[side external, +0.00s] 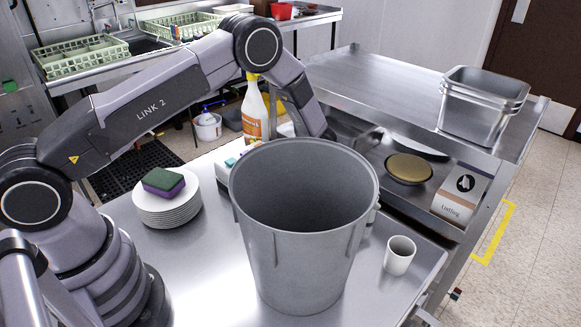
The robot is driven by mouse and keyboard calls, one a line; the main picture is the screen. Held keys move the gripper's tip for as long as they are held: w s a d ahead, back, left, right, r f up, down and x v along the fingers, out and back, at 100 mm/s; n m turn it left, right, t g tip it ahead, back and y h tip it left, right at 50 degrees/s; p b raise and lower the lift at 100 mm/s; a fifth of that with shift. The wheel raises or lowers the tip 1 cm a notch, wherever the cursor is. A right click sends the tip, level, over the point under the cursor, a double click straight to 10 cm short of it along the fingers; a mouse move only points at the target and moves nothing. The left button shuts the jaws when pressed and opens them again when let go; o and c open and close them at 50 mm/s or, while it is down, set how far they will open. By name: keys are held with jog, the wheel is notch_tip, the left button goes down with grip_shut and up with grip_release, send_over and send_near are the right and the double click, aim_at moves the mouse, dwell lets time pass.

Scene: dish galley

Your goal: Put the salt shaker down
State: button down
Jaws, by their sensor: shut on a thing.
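I cannot make out the salt shaker in the side external view. My forearm reaches down behind a large grey bin (300,245), which stands on the metal table (215,275). The bin hides my gripper and whatever is at its fingers. A small pale shape (374,212) shows just past the bin's right edge; I cannot tell what it is.
A white cup (399,256) stands right of the bin. A plate stack (168,210) with a sponge (163,182) on top is at left. A spray bottle (254,108) stands behind. A carton (460,195) and round brown-topped item (408,168) are at right.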

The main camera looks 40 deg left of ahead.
jog(key=shift+f, duration=0.15)
jog(key=c, duration=0.7)
grip_release()
jog(key=shift+c, duration=0.2)
